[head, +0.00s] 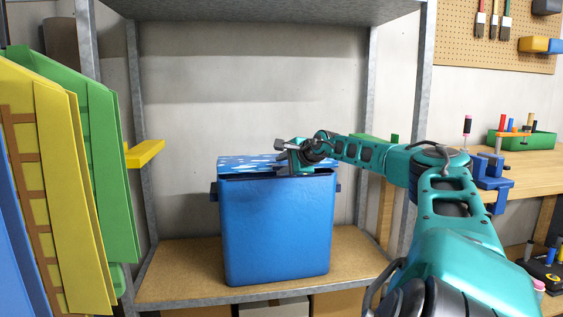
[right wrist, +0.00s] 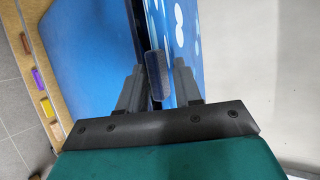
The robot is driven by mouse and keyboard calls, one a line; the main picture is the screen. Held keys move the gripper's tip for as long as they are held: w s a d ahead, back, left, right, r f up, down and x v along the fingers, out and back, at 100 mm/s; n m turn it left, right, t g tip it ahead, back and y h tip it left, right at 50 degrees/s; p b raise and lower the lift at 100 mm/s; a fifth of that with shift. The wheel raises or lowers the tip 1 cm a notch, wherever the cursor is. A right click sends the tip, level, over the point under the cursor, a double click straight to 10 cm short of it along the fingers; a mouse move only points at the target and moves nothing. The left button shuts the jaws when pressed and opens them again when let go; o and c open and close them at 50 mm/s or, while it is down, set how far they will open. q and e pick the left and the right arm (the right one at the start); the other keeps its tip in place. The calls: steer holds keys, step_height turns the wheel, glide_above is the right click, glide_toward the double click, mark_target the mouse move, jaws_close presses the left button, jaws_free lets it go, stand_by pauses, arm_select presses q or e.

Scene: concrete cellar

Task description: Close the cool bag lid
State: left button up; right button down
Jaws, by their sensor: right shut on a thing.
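The blue cool bag (head: 277,230) stands upright on a shelf, its front facing me. Its lid (head: 240,164), blue with white spots, lies low over the top, with a narrow dark gap between it and the front rim. My right gripper (head: 285,155) is at the lid's front edge, right of the middle. In the right wrist view its fingers (right wrist: 156,85) are shut on a small dark grey tab (right wrist: 155,72) at the edge of the spotted lid (right wrist: 183,38). The bag's blue wall (right wrist: 85,45) is on the left there. My left gripper is not in view.
A metal shelf frame (head: 421,85) with posts surrounds the bag. The wooden shelf board (head: 180,268) has free room on both sides. Yellow and green panels (head: 85,150) stand at the left. A workbench (head: 538,168) with a green bin (head: 540,144) stands at the right.

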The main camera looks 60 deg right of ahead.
steer(key=shift+s+a+f, duration=0.1)
steer(key=shift+a+f, duration=0.1)
steer(key=shift+f, duration=0.8)
steer(key=c, duration=1.1)
jaws_free()
steer(key=shift+d, duration=0.15)
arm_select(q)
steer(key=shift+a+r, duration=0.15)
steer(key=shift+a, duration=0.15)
arm_select(e)
steer(key=shift+r, duration=0.1)
arm_select(q)
steer(key=b, duration=0.1)
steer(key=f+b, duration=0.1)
steer(key=b, duration=0.1)
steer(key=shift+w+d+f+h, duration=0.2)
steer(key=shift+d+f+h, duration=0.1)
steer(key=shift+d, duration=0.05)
arm_select(e)
steer(key=v, duration=1.2)
steer(key=shift+s+r, duration=0.15)
steer(key=shift+s, duration=0.15)
